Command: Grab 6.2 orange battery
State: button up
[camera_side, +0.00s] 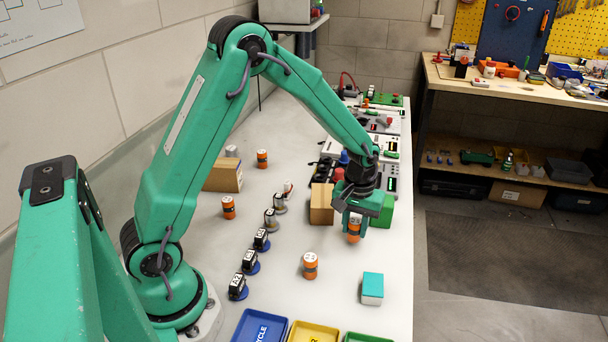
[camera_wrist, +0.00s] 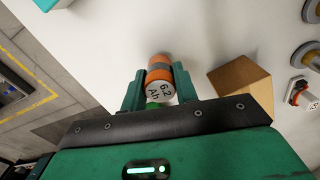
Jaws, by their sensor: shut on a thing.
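An orange battery with a dark band and a white top reading "6.2 Ah" (camera_wrist: 160,84) sits between my fingers in the wrist view. My gripper (camera_wrist: 158,90) is shut on it, one finger on each side. In the side view my gripper (camera_side: 355,218) points down over the right part of the white bench, with the orange battery (camera_side: 354,231) showing at the fingertips. I cannot tell whether its base touches the bench. Other orange batteries stand upright apart from it: one in front (camera_side: 310,266), one to the left (camera_side: 228,208) and one further back (camera_side: 262,159).
A cardboard block (camera_side: 321,204) and a green block (camera_side: 382,212) stand close to my gripper. A teal-topped box (camera_side: 372,288) is in front. Blue (camera_side: 261,326) and yellow (camera_side: 313,332) trays lie at the front edge. Several small dark servos stand in a row at left.

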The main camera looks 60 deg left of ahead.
notch_tip(320, 180, up, 3)
jog(key=shift+d+f, duration=0.1)
jog(key=shift+f, duration=0.05)
jog(key=s+d+r, duration=0.5)
jog(key=d+r, duration=0.1)
jog(key=d, duration=0.4)
jog(key=shift+s+r, duration=0.25)
jog(key=shift+s, duration=0.15)
jog(key=shift+a, duration=0.1)
